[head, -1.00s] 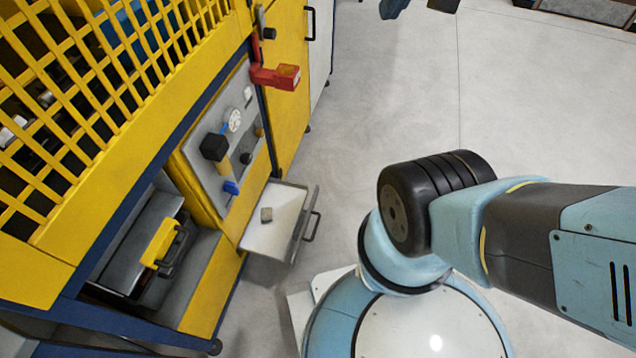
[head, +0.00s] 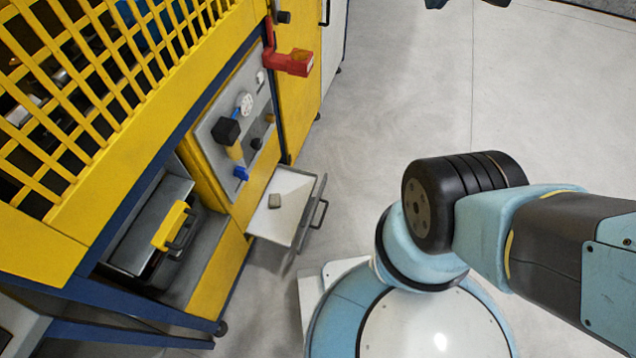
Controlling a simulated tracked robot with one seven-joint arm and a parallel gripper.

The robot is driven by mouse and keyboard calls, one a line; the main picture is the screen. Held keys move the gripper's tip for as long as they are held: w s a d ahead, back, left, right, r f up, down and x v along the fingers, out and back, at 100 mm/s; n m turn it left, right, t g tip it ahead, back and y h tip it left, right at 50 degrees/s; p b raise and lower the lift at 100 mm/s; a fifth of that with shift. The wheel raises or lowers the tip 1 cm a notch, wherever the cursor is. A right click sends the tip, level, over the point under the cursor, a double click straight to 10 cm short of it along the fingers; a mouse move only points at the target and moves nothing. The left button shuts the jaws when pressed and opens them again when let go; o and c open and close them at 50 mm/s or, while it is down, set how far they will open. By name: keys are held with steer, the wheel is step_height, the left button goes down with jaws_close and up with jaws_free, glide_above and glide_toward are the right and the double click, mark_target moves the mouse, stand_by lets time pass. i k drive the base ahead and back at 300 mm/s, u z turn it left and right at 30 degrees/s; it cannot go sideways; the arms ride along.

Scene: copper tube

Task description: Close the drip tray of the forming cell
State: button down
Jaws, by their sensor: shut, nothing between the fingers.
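The drip tray (head: 268,226) of the forming cell sticks out, pulled open, from the low part of the yellow front in the head view. It is a shallow pale tray with a grey front wall and a dark bar handle (head: 318,213) on its outer side.
The forming cell (head: 140,170) fills the left side. A red handle (head: 290,62) juts out above the tray, beside a grey control panel (head: 228,122). A black case with a yellow handle (head: 172,226) sits in an open bay. The floor (head: 400,90) right of the cell is clear.

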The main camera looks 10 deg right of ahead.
mark_target(280, 225)
steer(key=k, duration=1.55)
steer(key=u, duration=0.35)
steer(key=i, duration=1.55)
steer(key=z, duration=0.05)
